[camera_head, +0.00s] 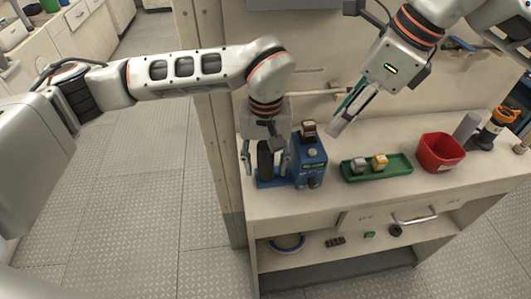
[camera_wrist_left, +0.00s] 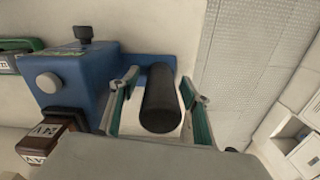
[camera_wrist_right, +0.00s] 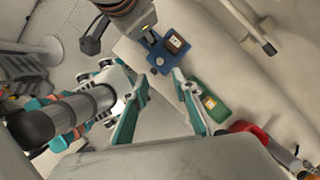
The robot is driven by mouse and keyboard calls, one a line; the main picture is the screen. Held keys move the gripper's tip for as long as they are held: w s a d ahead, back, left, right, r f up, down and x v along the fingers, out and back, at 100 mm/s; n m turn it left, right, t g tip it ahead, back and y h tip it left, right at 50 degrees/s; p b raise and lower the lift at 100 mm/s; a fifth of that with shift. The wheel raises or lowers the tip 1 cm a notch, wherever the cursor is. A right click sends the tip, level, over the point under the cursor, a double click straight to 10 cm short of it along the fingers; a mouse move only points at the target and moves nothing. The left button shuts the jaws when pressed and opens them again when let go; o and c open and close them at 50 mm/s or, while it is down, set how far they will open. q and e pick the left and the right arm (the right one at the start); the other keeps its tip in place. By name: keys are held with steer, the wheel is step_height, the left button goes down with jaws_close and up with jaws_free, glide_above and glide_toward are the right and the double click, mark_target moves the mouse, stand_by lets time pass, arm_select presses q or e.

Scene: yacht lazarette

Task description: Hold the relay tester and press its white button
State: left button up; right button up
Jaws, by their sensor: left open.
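The relay tester (camera_head: 311,166) is a blue box with a black upright cylindrical handle (camera_wrist_left: 162,98) on its left, standing on the counter. A brown relay (camera_head: 308,130) sits on top; its label reads 24 V in the left wrist view. My left gripper (camera_head: 267,160) is open, pointing down, with one finger on each side of the handle and visible gaps between. My right gripper (camera_head: 346,112) is open and empty, in the air above and right of the tester.
A green tray (camera_head: 395,173) with two small relays stands right of the tester, then a red bin (camera_head: 440,153). A grey cylinder and an orange-black tool stand farther right. A wall post (camera_head: 214,120) rises close behind my left arm. A shelf below holds small items.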

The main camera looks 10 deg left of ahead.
arm_select(q)
steer(key=shift+f, duration=0.4)
jaws_close()
arm_select(e)
jaws_close()
stand_by(1.0)
